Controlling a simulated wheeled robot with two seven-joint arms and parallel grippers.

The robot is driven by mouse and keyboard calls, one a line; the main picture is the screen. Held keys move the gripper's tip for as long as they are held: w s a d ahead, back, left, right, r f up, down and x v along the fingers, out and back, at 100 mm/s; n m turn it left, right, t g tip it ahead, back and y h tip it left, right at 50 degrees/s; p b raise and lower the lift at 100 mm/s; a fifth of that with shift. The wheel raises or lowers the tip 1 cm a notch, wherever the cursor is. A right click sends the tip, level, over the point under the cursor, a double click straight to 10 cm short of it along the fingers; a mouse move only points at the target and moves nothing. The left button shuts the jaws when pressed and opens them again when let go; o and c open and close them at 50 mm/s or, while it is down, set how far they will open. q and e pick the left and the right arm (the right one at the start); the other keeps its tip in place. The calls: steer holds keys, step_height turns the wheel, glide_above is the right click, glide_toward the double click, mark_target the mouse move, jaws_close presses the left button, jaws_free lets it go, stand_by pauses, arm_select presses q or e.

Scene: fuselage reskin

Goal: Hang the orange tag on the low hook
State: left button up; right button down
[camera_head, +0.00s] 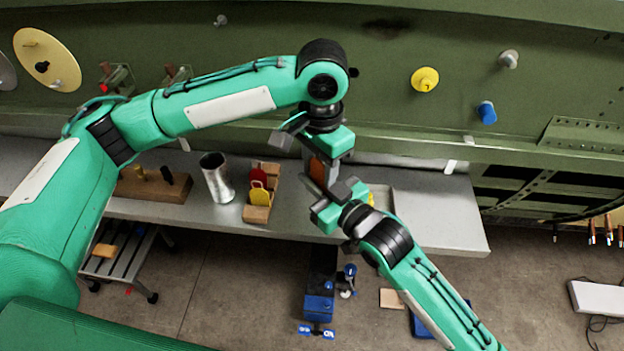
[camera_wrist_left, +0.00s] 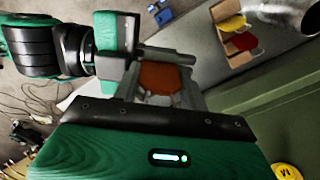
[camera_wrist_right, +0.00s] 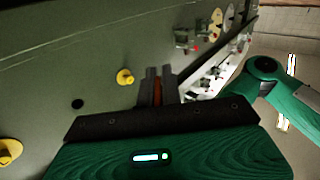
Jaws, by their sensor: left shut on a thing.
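The orange tag (camera_head: 319,172) is between my two grippers, above the bench. It shows face-on in the left wrist view (camera_wrist_left: 160,78). My left gripper (camera_head: 308,150) is shut on it, one finger at each side edge. My right gripper (camera_head: 326,188) meets it from below; in the right wrist view its fingers (camera_wrist_right: 160,85) stand close on both sides of an orange strip. I cannot tell whether they press on it. On the green fuselage wall are a yellow peg (camera_head: 425,79), a lower blue peg (camera_head: 487,112) and a grey peg (camera_head: 508,59). Which is the low hook is unclear.
The grey bench (camera_head: 435,215) carries a metal cup (camera_head: 217,178), a wooden rack (camera_head: 256,214) with red and yellow tags, and a wooden block (camera_head: 150,187). The bench's right part is clear. A ledge runs along the wall above the bench. A blue-topped item (camera_head: 319,305) stands below.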

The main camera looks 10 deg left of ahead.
arm_select(q)
steer(key=o, duration=0.9)
steer(key=shift+o, duration=0.6)
steer(key=shift+d, duration=0.1)
steer(key=shift+s, duration=0.1)
